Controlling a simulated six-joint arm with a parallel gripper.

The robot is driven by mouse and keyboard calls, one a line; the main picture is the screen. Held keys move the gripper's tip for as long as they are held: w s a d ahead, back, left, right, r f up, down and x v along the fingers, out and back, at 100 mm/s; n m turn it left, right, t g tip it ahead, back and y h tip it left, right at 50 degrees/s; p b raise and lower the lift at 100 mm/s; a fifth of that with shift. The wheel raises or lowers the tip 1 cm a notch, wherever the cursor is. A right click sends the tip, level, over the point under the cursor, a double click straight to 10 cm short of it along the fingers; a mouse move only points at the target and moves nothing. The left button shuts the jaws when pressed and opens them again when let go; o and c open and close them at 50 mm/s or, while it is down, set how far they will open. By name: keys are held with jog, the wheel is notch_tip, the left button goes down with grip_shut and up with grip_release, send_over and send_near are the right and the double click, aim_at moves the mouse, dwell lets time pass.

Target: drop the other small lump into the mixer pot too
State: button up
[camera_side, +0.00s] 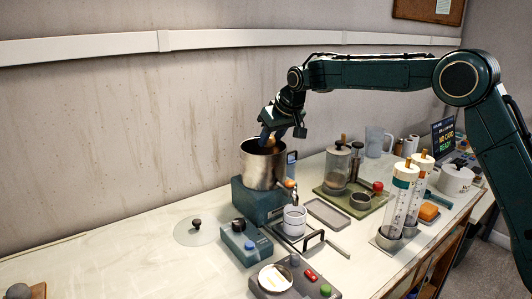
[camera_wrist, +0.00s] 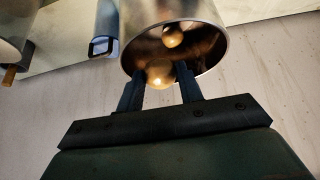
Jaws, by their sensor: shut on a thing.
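The mixer pot (camera_side: 262,170) is a steel pot on a teal base (camera_side: 260,203), and it is open at the top. My gripper (camera_side: 268,137) is at the pot's mouth, pointing down. It is shut on a small tan lump (camera_wrist: 160,73), which sits between the fingertips (camera_wrist: 159,82) in the wrist view. The lump shows as an orange-tan spot (camera_side: 267,143) at the rim in the side view. Inside the pot (camera_wrist: 204,60), the wrist view shows another round tan shape (camera_wrist: 172,37). I cannot tell whether it is a lump or a reflection.
A glass lid (camera_side: 196,232) lies left of the mixer. A control box (camera_side: 243,243), a white cup (camera_side: 294,221) and a scale-like unit (camera_side: 276,278) stand in front. A grey tray (camera_side: 325,212), a glass press (camera_side: 337,168) and tall tubes (camera_side: 397,205) are to the right.

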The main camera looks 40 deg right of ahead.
jog(key=o, duration=1.1)
jog(key=shift+c, duration=0.2)
jog(key=shift+r, duration=0.1)
jog(key=v, duration=1.3)
jog(key=shift+s+r, duration=0.2)
jog(key=shift+r, duration=0.1)
jog(key=s+d, duration=0.2)
jog(key=s, duration=1.8)
jog(key=s+f, duration=0.5)
jog(key=s, duration=0.4)
jog(key=s+d+f+g, duration=0.1)
jog(key=s+f, duration=0.5)
jog(key=s, duration=0.4)
